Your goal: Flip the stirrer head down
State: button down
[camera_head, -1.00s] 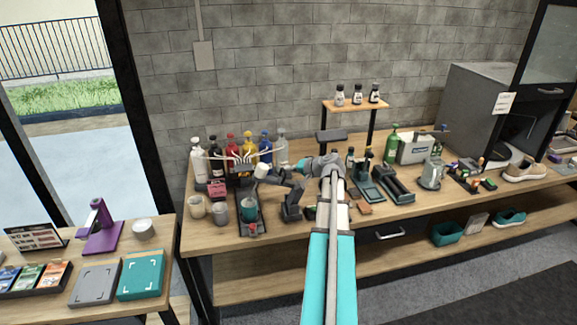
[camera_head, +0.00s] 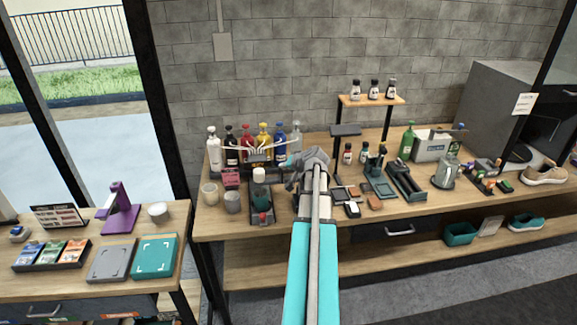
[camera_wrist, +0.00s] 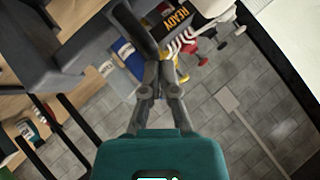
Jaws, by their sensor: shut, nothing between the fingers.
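The stirrer stands on the main table, left of the middle. Its white-ended head (camera_head: 258,175) sits just above a teal-and-dark cup (camera_head: 260,199) on the stirrer's dark tray. My arm hides most of its column. My gripper (camera_head: 285,164) is just right of and above the white end, partly lost among the bottles behind. In the wrist view my gripper (camera_wrist: 163,64) is shut, with nothing between the fingers. A grey body with a dark tube (camera_wrist: 136,28), perhaps the stirrer, lies close by the fingertips. I cannot tell whether they touch.
Coloured bottles (camera_head: 263,143) and a rack stand behind. Pale jars (camera_head: 210,194) stand left of the cup. A black sign reading READY (camera_wrist: 180,20) shows in the wrist view.

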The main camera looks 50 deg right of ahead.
jog(key=shift+a+f, duration=0.15)
jog(key=shift+a, duration=0.05)
dwell(0.5)
jog(key=shift+s+d+r+p, duration=0.15)
jog(key=shift+d+r+p, duration=0.05)
jog(key=shift+r+p, duration=0.25)
jog(key=shift+s+d+r+p, duration=0.1)
jog(key=shift+d+r+p, duration=0.1)
jog(key=shift+r+p, duration=0.2)
jog(key=shift+s+d+r+p, duration=0.25)
jog(key=shift+d+r+p, duration=0.05)
jog(key=shift+r+p, duration=0.3)
jog(key=shift+s+d+r+p, duration=0.2)
jog(key=shift+d+r+p, duration=0.1)
jog(key=shift+r+p, duration=0.2)
jog(key=p+v, duration=0.5)
jog(key=v, duration=0.5)
jog(key=shift+w+a, duration=0.1)
